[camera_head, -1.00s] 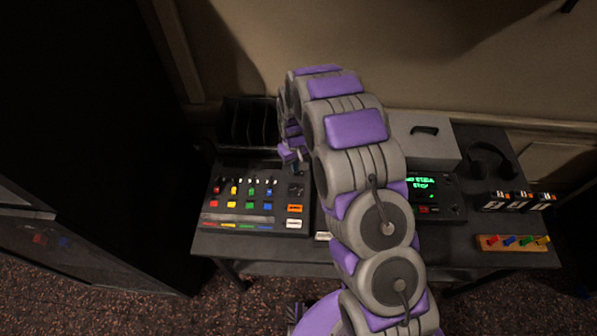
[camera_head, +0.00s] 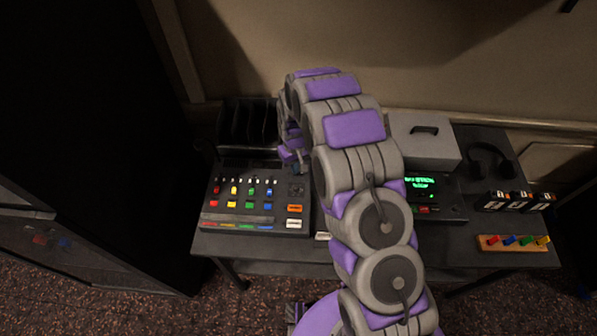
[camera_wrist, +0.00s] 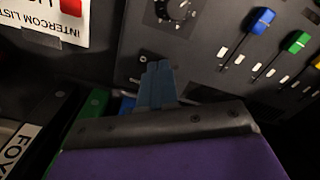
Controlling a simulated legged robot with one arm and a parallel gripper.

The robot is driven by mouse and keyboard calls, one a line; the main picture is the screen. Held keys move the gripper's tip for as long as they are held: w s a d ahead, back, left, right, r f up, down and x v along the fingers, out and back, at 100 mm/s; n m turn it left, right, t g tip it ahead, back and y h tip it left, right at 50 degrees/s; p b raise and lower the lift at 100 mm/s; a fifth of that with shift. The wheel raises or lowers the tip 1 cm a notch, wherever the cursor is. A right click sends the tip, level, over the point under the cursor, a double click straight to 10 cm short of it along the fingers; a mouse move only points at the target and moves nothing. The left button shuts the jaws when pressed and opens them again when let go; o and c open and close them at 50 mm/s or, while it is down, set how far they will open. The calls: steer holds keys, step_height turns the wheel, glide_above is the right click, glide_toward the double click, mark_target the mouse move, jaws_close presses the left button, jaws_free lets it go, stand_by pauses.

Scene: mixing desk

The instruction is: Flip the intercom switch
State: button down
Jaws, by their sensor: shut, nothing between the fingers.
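A white label reading "INTERCOM LIST..." (camera_wrist: 48,24), cut off by the edge, shows upside down at the upper left of the wrist view. A red part (camera_wrist: 71,7) sits on it at the top edge; I cannot tell whether it is the switch. My gripper (camera_wrist: 157,68) is shut and empty, its blue-grey fingers over the mixer edge, right of the label and apart from it. In the head view my gripper (camera_head: 301,168) is near the mixer's back right corner, partly hidden by my arm. The intercom panel cannot be made out there.
The mixer (camera_head: 225,190) has several coloured sliders; its dial (camera_wrist: 174,9) is close to my fingers. A black rack (camera_head: 248,122) stands behind it. A lit screen (camera_head: 420,184), grey case (camera_head: 424,148), headphones (camera_head: 490,160) and coloured pegs (camera_head: 512,241) lie to the right.

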steer(key=shift+f, duration=0.4)
steer(key=shift+r, duration=0.1)
steer(key=shift+r+p, duration=1.05)
steer(key=shift+r, duration=2.35)
